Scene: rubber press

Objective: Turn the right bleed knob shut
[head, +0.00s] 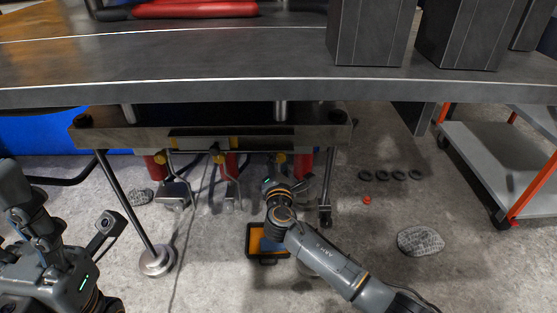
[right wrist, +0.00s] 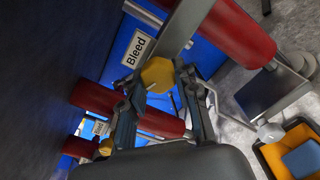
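Yellow bleed knobs sit on the red cylinders under the press. The right bleed knob (head: 280,158) is at the right cylinder in the head view. In the right wrist view a hexagonal yellow knob (right wrist: 158,74) is beside a white "Bleed" label (right wrist: 138,50), at the fingertips. My right gripper (right wrist: 161,84) has its fingers apart, one on each side of this knob. I cannot tell whether they touch it. In the head view my right gripper (head: 275,184) is below the right knob, its fingers hard to see. Of my left arm only the wrist shows; its fingers are out of frame.
An orange tray (head: 254,241) lies on the floor below my right wrist. A second yellow knob (right wrist: 106,147) is lower left in the wrist view. A cart (head: 495,155) stands right.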

